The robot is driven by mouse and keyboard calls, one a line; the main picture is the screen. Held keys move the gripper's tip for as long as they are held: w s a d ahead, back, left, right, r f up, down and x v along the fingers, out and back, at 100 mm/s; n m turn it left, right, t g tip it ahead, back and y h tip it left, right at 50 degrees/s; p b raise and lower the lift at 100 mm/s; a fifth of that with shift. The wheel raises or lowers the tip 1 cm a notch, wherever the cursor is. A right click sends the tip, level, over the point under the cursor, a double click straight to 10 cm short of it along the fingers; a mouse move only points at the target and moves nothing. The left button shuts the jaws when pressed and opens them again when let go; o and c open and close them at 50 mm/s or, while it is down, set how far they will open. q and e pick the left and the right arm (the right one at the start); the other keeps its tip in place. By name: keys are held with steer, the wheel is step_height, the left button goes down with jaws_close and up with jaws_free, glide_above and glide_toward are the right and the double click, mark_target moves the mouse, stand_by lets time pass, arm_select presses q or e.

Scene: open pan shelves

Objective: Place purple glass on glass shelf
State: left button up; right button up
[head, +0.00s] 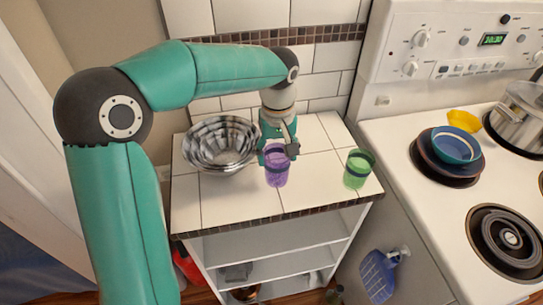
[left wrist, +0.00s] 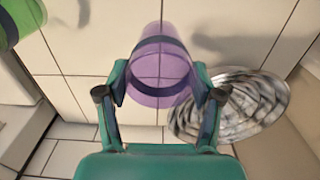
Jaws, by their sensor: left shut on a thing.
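The purple glass (head: 277,170) is at the tiled counter top, between the metal bowl and the green glass in the head view. My left gripper (head: 278,150) is shut on it from behind. In the left wrist view the purple glass (left wrist: 160,70) sits between the two fingers of my left gripper (left wrist: 160,95), with a dark band around it. I cannot tell whether the glass touches the counter. Open white shelves (head: 275,243) are under the counter top; which one is the glass shelf is not clear. My right gripper is not in view.
A shiny metal bowl (head: 220,145) stands left of the purple glass, close to my gripper. A green glass (head: 357,169) stands near the counter's right edge. A white stove (head: 440,215) with stacked bowls (head: 456,146) and a pot (head: 519,112) is at the right.

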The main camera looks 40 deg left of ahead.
arm_select(q)
step_height(320, 180, down, 2)
steer(key=shift+f, duration=0.15)
steer(key=shift+f, duration=0.1)
steer(key=o, duration=1.7)
